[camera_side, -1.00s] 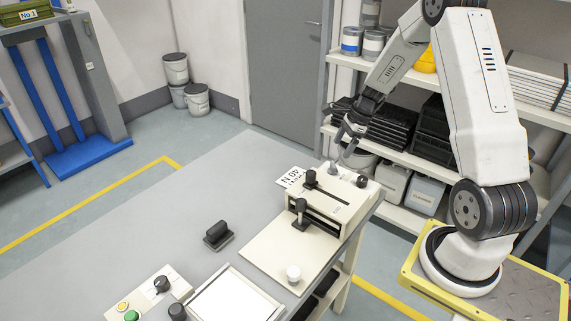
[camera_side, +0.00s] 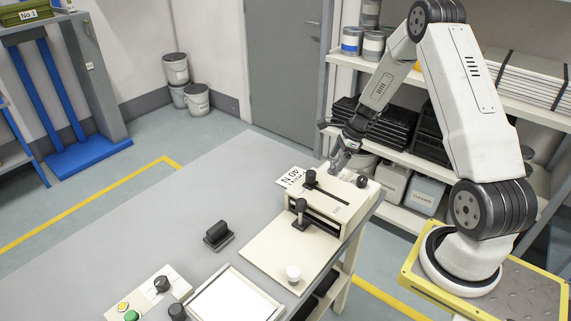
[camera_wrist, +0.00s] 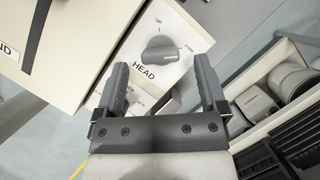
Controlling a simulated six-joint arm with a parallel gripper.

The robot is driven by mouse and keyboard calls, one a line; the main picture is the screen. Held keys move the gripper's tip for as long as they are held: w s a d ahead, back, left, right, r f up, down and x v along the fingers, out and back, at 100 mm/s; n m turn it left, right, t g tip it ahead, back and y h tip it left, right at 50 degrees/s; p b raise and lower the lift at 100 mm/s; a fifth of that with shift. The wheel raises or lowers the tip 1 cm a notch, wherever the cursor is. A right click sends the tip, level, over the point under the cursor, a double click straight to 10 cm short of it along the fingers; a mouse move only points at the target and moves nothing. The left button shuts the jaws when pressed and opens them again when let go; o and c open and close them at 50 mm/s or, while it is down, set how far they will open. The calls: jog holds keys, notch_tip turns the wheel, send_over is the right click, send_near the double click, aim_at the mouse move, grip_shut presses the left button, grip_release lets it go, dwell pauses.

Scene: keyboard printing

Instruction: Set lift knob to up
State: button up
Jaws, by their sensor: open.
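The lift knob (camera_wrist: 158,50) is a round grey dial on a white panel in the wrist view. "UP" is printed above its upper left and "HEAD" below it; I cannot tell clearly which mark it points at. My gripper (camera_wrist: 161,65) is open, with one finger to each side of the knob in that view and nothing held. I cannot tell whether the fingers reach around the knob. In the side view my gripper (camera_side: 343,157) is at the back end of the beige printing machine (camera_side: 345,205), where this knob cannot be made out.
Black-handled levers (camera_side: 301,206) stand up from the machine, and a dark knob (camera_side: 361,182) is on its right end. A shelf unit (camera_side: 400,212) with bins is close behind. The grey tabletop (camera_side: 180,220) is largely clear to the left.

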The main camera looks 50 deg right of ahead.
jog(key=shift+x, duration=1.15)
grip_shut()
